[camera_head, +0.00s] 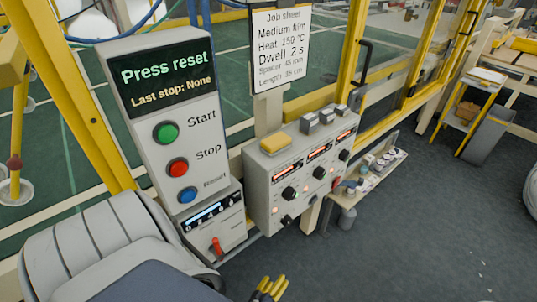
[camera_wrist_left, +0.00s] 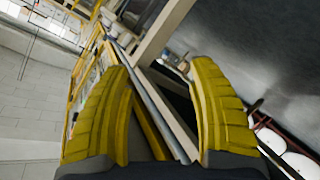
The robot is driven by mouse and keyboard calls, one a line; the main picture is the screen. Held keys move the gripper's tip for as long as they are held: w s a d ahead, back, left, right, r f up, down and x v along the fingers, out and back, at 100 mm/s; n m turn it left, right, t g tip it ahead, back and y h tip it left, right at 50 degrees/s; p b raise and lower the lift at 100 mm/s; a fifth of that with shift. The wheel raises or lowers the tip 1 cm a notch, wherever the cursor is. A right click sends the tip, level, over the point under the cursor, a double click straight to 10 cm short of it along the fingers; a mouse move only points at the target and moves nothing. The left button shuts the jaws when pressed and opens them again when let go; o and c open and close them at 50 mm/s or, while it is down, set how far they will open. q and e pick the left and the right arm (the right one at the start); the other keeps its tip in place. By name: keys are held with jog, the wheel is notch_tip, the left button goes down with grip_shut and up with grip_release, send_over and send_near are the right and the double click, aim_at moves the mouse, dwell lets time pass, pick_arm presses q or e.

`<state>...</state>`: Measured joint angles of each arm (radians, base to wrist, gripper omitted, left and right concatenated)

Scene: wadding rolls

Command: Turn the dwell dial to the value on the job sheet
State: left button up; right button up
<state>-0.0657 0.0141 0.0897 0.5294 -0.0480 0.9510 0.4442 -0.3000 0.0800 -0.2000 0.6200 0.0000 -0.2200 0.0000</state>
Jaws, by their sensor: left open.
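The job sheet (camera_head: 282,48) hangs on a post and reads "Dwell 2 s", with Heat 150 °C above it. Below it is a light grey control panel (camera_head: 262,205) with several red-lit displays and black dials, including a left dial (camera_head: 289,193), a middle dial (camera_head: 319,172) and a right dial (camera_head: 344,155). Their labels are too small to read, so I cannot tell which is dwell. My left gripper (camera_head: 269,289) is at the bottom edge, below and apart from the panel. Its yellow fingers are open and empty in the left wrist view (camera_wrist_left: 160,115). My right gripper is not in view.
A grey box (camera_head: 203,91) reading "Press reset" has Start, Stop and Reset buttons. Under it is a smaller unit with a red switch (camera_head: 217,246). A low shelf (camera_head: 371,180) with small items stands right of the panel. The floor at right is mostly clear.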

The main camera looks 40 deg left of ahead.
pick_arm(q)
jog(key=shift+s+f+m+g, duration=0.3)
jog(key=shift+s+f, duration=0.4)
jog(key=shift+s, duration=0.1)
jog(key=s+d+f+m+g+h, duration=0.3)
jog(key=s+d+f+m+g, duration=0.15)
jog(key=f+m, duration=0.2)
jog(key=s+f+m+g, duration=0.2)
jog(key=s, duration=0.7)
jog(key=s+d+f+m+g, duration=0.1)
jog(key=s+f+m+g, duration=0.2)
jog(key=s, duration=0.6)
jog(key=s+f+m+g, duration=0.2)
jog(key=s+f+m, duration=0.1)
jog(key=s, duration=0.7)
jog(key=shift+d+f+g+h, duration=0.25)
jog(key=shift+d+g+h, duration=0.05)
jog(key=shift+g, duration=0.05)
